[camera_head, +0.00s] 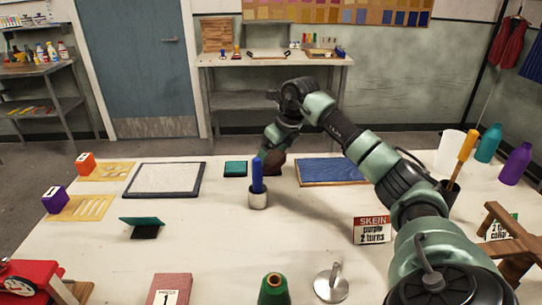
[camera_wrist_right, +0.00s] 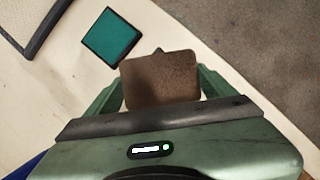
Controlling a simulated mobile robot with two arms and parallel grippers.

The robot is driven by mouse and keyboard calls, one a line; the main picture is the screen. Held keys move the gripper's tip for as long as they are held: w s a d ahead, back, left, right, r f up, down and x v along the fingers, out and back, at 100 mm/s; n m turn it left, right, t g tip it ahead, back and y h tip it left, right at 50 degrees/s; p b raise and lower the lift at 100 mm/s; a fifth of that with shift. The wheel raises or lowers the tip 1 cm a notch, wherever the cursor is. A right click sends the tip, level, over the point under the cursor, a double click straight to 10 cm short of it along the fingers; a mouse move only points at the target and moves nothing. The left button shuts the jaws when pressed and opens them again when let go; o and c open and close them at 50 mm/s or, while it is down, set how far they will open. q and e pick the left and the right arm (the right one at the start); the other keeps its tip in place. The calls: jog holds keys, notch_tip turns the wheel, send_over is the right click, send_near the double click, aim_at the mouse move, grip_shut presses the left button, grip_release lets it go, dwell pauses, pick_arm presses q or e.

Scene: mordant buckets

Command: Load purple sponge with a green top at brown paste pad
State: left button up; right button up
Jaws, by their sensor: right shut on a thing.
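My right gripper (camera_head: 272,150) reaches down at the far side of the white table, beside a teal pad. In the right wrist view its green fingers stand on both sides of a brown block (camera_wrist_right: 160,82) with rounded corners, and it is shut on this block. The brown block also shows partly under the gripper in the head view (camera_head: 274,163). The teal pad (camera_head: 235,168) with a dark rim lies just left of it, apart from it; it also shows in the wrist view (camera_wrist_right: 111,35). I see no clearly purple sponge with a green top. My left gripper is out of view.
A blue panel (camera_head: 335,171) lies right, a white framed board (camera_head: 163,180) left. A purple cube (camera_head: 54,199) and a dark teal-topped stand (camera_head: 146,231) are further left.

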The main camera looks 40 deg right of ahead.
aim_at(271, 157)
jog(key=shift+r+p, duration=3.3)
jog(key=shift+r, duration=0.15)
